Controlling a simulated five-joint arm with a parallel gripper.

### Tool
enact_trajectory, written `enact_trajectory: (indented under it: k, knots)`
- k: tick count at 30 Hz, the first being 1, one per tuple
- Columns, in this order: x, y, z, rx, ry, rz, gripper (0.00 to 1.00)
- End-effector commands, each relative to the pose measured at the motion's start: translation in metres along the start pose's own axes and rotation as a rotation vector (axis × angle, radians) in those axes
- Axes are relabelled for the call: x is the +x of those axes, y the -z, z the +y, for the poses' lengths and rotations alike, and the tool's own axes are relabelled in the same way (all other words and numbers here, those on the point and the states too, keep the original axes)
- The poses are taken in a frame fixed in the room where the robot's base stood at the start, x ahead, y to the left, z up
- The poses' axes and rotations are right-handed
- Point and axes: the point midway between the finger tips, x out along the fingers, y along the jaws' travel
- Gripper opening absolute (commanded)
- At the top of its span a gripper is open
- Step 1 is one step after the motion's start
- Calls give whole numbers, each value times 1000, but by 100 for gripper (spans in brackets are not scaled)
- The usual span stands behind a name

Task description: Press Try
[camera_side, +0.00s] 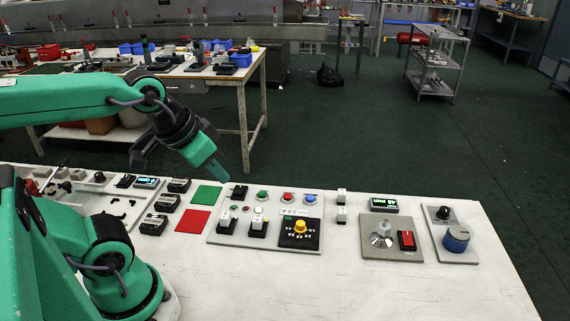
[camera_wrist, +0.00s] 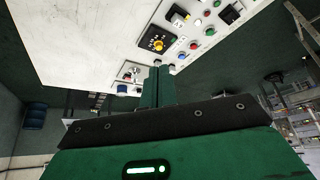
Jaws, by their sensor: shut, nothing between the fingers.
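A grey control panel (camera_side: 225,238) lies on the white table. Along its back edge are a green button (camera_side: 262,195), a red button (camera_side: 288,197) and a blue button (camera_side: 310,198). In front are a yellow knob (camera_side: 300,226) on a black plate and two black switches with white tags. I cannot read the word Try on any of them. My gripper (camera_side: 219,172) is shut and empty, pointing down right, in the air above and behind the panel's left part. In the wrist view the shut fingers (camera_wrist: 157,68) point toward the panel, just beside the yellow knob (camera_wrist: 158,44) in the picture.
A green square (camera_side: 207,196) and a red square (camera_side: 193,221) lie left of the panel. To its right are a plate with a red rocker switch (camera_side: 406,240) and a plate with a blue knob (camera_side: 457,238). The table's front right is bare.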

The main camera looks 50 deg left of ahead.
Motion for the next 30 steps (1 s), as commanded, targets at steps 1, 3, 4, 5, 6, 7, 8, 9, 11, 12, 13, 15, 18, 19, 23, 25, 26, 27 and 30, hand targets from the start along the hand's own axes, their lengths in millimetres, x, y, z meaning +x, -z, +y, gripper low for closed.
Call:
enact_trajectory:
  k: [1, 3, 4, 5, 6, 7, 8, 9, 11, 12, 13, 15, 18, 19, 23, 25, 26, 27, 30]
  knots:
    - [0, 0, 0, 0, 0, 0, 0]
    - [0, 0, 0, 0, 0, 0, 0]
    - [0, 0, 0, 0, 0, 0, 0]
    - [0, 0, 0, 0, 0, 0, 0]
    - [0, 0, 0, 0, 0, 0, 0]
    - [0, 0, 0, 0, 0, 0, 0]
    - [0, 0, 0, 0, 0, 0, 0]
    - [0, 0, 0, 0, 0, 0, 0]
    - [0, 0, 0, 0, 0, 0, 0]
    - [0, 0, 0, 0, 0, 0, 0]
    - [0, 0, 0, 0, 0, 0, 0]
    - [0, 0, 0, -2, 0, 0, 0]
    - [2, 2, -1, -11, 2, 2, 0]
    - [2, 3, -1, -17, 3, 3, 0]
    - [8, 9, -4, -54, 8, 11, 0]
    - [13, 15, -7, -86, 13, 19, 0]
    - [15, 18, -8, -102, 15, 23, 0]
    - [19, 22, -10, -126, 18, 29, 0]
    - [30, 32, -16, -195, 27, 47, 0]
